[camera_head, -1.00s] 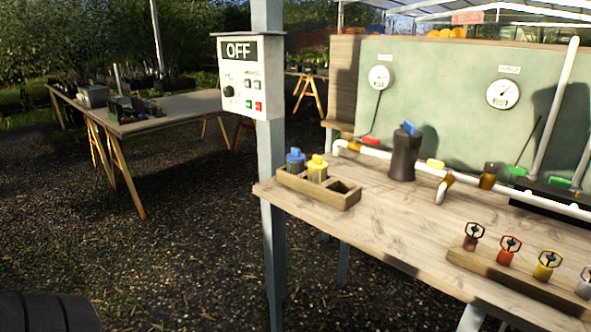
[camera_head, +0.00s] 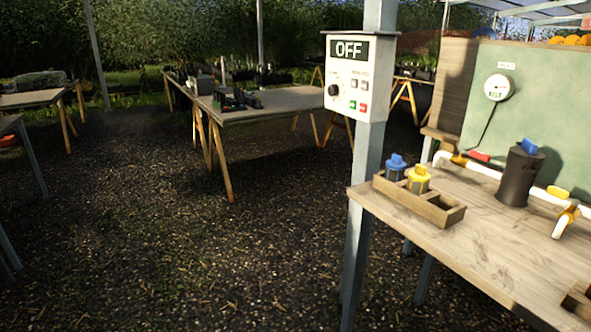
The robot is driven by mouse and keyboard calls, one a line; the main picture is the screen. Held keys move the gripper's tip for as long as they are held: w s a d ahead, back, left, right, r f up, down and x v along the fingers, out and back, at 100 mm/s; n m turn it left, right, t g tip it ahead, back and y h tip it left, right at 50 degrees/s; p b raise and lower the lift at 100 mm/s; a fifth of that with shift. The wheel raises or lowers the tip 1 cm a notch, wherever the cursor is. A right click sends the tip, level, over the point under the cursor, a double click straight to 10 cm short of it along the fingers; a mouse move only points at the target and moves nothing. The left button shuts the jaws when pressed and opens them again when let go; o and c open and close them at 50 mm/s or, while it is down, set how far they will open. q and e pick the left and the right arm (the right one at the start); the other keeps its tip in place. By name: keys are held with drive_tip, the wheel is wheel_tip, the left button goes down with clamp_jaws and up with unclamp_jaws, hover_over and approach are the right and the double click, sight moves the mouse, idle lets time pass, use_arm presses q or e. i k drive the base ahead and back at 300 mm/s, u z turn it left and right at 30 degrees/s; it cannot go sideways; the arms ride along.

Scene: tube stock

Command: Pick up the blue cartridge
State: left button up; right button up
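The blue cartridge (camera_head: 396,168) stands upright in the left compartment of a small wooden holder (camera_head: 445,216) on the workbench at the right. A yellow cartridge (camera_head: 418,180) stands beside it in the middle compartment. The right compartment looks empty. The lower parts of both cartridges are hidden by the holder's walls. Neither of my grippers shows in the head view.
A post with a white control box (camera_head: 347,100) reading OFF stands at the near left corner of the workbench (camera_head: 490,255). A dark canister (camera_head: 519,178) and white pipes stand behind the holder. Another table (camera_head: 265,108) stands at the back. The gravel floor (camera_head: 190,250) is clear.

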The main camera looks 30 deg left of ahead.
sight(394, 170)
drive_tip(key=u, duration=0.7)
drive_tip(key=k, duration=0.6)
drive_tip(key=u, duration=1.1)
drive_tip(key=i, duration=1.15)
drive_tip(key=z, duration=0.35)
drive_tip(key=i, duration=1.1)
drive_tip(key=z, duration=1.05)
